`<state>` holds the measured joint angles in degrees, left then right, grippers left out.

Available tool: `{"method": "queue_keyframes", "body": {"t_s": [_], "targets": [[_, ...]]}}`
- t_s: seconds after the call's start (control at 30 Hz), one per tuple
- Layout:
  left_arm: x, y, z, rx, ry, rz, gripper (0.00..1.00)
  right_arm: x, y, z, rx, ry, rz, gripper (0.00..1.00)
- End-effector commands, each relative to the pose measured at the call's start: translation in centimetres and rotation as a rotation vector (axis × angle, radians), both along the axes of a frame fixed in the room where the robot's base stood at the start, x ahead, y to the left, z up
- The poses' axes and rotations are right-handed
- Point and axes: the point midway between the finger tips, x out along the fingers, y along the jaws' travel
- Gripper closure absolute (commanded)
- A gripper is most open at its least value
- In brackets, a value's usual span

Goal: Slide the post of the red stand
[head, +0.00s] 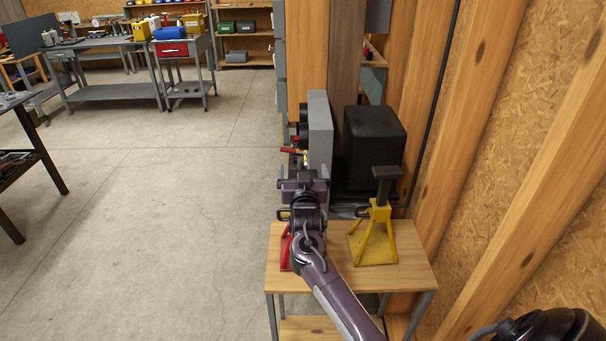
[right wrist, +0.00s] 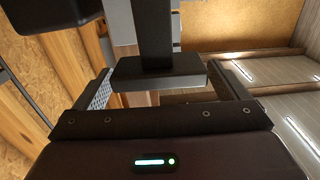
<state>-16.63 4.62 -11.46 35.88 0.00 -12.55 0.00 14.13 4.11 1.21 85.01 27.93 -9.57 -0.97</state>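My right gripper (head: 303,174) is over the red stand (head: 286,250) at the left side of the small wooden table. My arm and gripper hide most of that stand in the head view; only part of its red base shows. In the right wrist view, my right gripper (right wrist: 160,82) is open, with its two fingers wide apart. A dark post with a flat crosspiece (right wrist: 157,74) shows between them, with gaps on both sides. It appears to be the red stand's post. My left gripper is not in view.
A yellow stand (head: 374,242) with a dark post is close on the right on the wooden table (head: 408,277). A black box (head: 373,147) and a grey panel (head: 320,130) stand behind, near the wall. Open floor (head: 150,220) lies left.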

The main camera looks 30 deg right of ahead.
Motion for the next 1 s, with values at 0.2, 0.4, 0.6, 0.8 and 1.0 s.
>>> {"method": "queue_keyframes", "body": {"t_s": [0.2, 0.4, 0.6, 0.8, 1.0], "targets": [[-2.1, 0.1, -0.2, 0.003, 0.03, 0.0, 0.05, 0.0, 0.0, -0.2, 0.001, 0.004, 0.0, 0.05], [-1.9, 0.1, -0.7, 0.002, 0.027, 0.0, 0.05, -1.0, 0.6, -0.5, 0.002, 0.003, 0.002, 0.05], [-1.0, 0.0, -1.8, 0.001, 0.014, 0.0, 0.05, -3.8, 2.2, -0.6, 0.002, 0.003, 0.002, 0.05], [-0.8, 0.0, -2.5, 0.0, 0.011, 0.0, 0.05, -6.1, 3.6, -0.4, 0.002, 0.002, 0.002, 0.05], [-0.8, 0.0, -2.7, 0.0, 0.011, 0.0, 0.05, -6.9, 3.9, -0.2, 0.001, 0.002, 0.0, 0.05]]}}
